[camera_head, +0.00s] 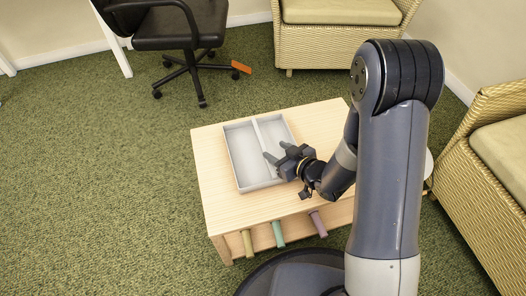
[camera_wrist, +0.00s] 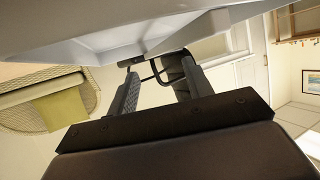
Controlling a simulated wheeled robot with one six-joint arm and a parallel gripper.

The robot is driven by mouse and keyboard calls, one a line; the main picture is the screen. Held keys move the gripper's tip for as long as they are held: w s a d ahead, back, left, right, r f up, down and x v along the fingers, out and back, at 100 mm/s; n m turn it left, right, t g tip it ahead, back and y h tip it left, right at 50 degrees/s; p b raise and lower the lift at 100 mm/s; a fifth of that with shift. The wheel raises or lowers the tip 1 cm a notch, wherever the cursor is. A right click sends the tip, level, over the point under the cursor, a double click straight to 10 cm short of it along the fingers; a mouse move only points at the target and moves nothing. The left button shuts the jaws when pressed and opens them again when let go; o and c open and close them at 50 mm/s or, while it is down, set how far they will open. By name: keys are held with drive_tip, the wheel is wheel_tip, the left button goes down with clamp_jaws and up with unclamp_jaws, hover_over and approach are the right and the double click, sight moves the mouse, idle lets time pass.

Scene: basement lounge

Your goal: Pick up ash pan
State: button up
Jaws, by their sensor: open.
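A shallow grey tray (camera_head: 240,157) with a divider lies on the light wooden table. It is the most pan-like thing in view, but I cannot tell for certain that it is the ash pan. My gripper (camera_head: 277,152) is over the tray's right side, fingers apart, with nothing seen between them. I cannot tell whether the fingers touch the tray. In the wrist view my gripper (camera_wrist: 160,78) shows two separate fingers, close to a pale grey surface (camera_wrist: 110,30) that fills the top, probably part of the tray.
The wooden table (camera_head: 216,208) has yellow, green (camera_head: 278,234) and purple handle-like pieces at its front. A black office chair (camera_head: 165,30) and a small orange object (camera_head: 241,67) are behind it. Wicker armchairs (camera_head: 335,38) stand at back and right. Green carpet at left is clear.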

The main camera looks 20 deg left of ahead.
sight(264, 147)
drive_tip(key=x, duration=0.1)
drive_tip(key=b+x, duration=0.1)
drive_tip(key=x, duration=0.1)
drive_tip(key=b+x, duration=0.1)
drive_tip(key=shift+s+a+f, duration=0.2)
drive_tip(key=shift+a+f, duration=0.2)
drive_tip(key=shift+w+a, duration=0.2)
clamp_jaws()
